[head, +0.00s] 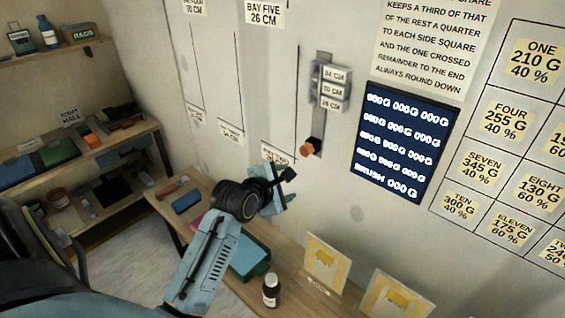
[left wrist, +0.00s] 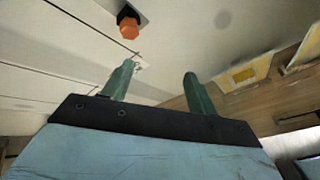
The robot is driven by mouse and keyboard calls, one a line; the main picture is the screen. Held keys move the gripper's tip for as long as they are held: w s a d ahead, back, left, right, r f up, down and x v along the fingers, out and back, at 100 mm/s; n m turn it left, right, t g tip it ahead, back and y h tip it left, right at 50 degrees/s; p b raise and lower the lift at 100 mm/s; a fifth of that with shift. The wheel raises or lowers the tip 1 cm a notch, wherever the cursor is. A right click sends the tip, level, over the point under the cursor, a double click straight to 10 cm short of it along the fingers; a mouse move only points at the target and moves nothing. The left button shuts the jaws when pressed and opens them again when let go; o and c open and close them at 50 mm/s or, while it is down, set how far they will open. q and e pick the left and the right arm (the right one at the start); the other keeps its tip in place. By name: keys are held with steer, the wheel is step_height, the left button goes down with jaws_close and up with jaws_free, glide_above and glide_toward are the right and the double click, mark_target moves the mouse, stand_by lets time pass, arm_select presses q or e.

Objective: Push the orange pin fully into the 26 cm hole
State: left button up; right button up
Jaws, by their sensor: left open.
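The orange pin (head: 307,150) is a hexagonal knob with a dark collar, at the lower end of a dark vertical strip on the wall. Above it, small plates with CM labels (head: 331,88) sit on a grey bracket; their numbers are hard to read. The pin (left wrist: 129,30) also shows at the top of the left wrist view, beyond the fingers. My left gripper (head: 286,184) is below and slightly left of the pin, apart from it. Its two green fingers (left wrist: 158,82) are open and empty. The hole is not visible. My right gripper is not in view.
A wooden bench (head: 305,285) runs below the wall, with a dark bottle (head: 271,290), a green box (head: 250,262) and two framed yellow cards (head: 325,265). A dark blue board (head: 404,142) hangs right of the pin. Shelves (head: 80,165) stand at the left.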

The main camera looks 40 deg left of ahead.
mark_target(305, 150)
arm_select(q)
steer(key=w+a+n, duration=0.1)
steer(key=w, duration=0.4)
steer(key=w+a+f+n+t, duration=0.1)
steer(key=w+a+n, duration=0.1)
steer(key=w, duration=0.3)
steer(key=w+a+n, duration=0.1)
steer(key=w+n, duration=0.1)
steer(key=w, duration=0.3)
steer(key=shift+w+a+f+y, duration=0.15)
steer(key=shift+w+y, duration=0.15)
steer(key=shift+y, duration=0.1)
steer(key=c, duration=1.1)
steer(key=shift+o, duration=0.2)
steer(key=shift+s+a+p, duration=0.15)
steer(key=shift+s+p, duration=1.7)
steer(key=shift+s, duration=0.05)
steer(key=shift+s+a+p, duration=0.1)
steer(key=shift+s+p, duration=0.45)
steer(key=shift+s, duration=0.6)
